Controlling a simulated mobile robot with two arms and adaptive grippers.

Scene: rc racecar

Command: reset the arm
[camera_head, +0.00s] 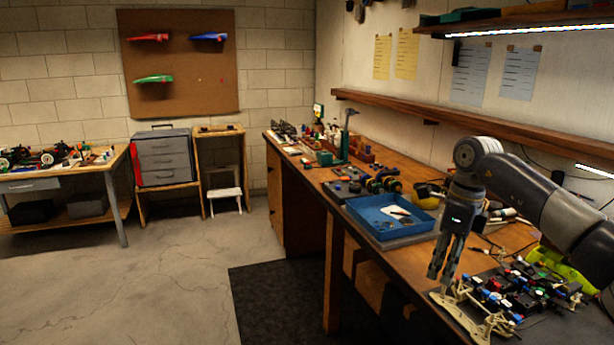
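My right arm (545,200) comes in from the right edge and bends down over the workbench. My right gripper (440,279) points down beside the left end of the RC car chassis (525,292). Its two fingers are close to each other, and nothing clearly shows between them. I cannot tell whether its tips touch the cream-coloured front part of the chassis. The chassis has red, blue, white and green parts and lies at the near right of the bench. My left gripper is not in view.
A blue tray (362,207) with small parts sits on the workbench (400,260) behind my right gripper. Tools and a green vise (343,147) stand further back. Shelves (480,125) run along the right wall. The concrete floor (150,275) at left is clear.

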